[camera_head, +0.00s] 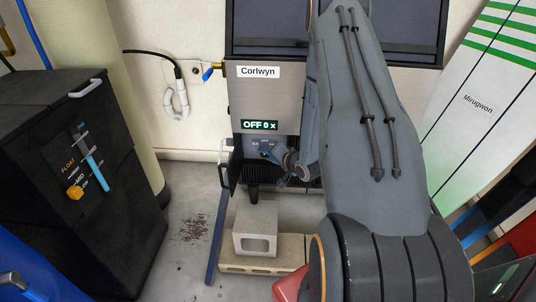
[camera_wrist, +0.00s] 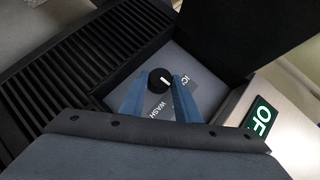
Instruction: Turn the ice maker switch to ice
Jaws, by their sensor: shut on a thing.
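The panel also shows small in the head view (camera_head: 264,146). My gripper (camera_wrist: 159,84) is shut on the knob, with one blue finger on either side. In the head view my arm hides much of the machine's right side.
A black slatted grille (camera_wrist: 60,55) lies beside the panel. A black cabinet (camera_head: 115,215) stands at left, and a white-green board (camera_head: 480,105) leans at right.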

